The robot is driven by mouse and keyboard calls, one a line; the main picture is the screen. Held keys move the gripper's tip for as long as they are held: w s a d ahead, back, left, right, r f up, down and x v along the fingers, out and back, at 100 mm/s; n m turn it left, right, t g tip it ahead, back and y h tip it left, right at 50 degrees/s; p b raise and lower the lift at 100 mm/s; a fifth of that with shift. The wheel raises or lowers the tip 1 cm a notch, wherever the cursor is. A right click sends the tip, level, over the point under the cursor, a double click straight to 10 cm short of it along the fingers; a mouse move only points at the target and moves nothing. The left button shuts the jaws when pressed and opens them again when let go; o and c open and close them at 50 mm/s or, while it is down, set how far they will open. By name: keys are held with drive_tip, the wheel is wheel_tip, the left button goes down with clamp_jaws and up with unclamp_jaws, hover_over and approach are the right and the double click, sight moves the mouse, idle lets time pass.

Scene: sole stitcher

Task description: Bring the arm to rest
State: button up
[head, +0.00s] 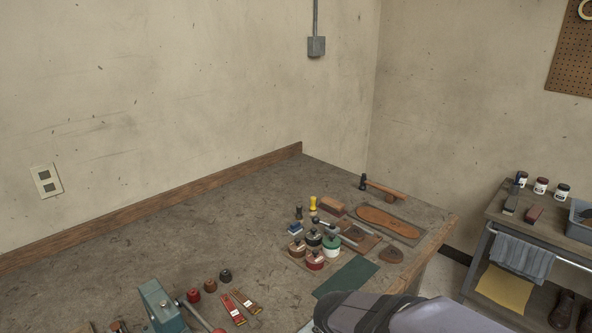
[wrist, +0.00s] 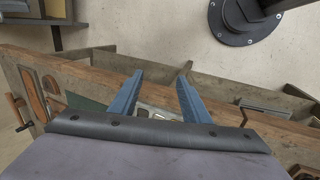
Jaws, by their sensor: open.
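My gripper (wrist: 159,92) shows in the wrist view as two blue fingers spread apart with nothing held between them. Beyond the fingers lies the wooden front of the workbench (wrist: 225,105), and pale floor shows past it. In the head view a dark grey part of my arm (head: 400,316) comes in at the bottom, at the bench's near right edge. The fingers are hidden in the head view.
The bench top (head: 130,255) carries several lidded pots (head: 315,259), a green mat (head: 346,277), a leather sole (head: 389,221), a hammer (head: 384,188) and a teal machine (head: 160,306). A cart (head: 540,236) stands at the right. The bench's back left is clear.

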drive_tip(key=s+d+f+m+g+y, duration=0.2)
drive_tip(key=s+m, duration=0.6)
drive_tip(key=s, duration=0.1)
drive_tip(key=shift+s+d+f+m+g+y, duration=0.15)
drive_tip(key=shift+d+f+m+g+y, duration=0.1)
drive_tip(key=shift+d+m+g+y, duration=0.15)
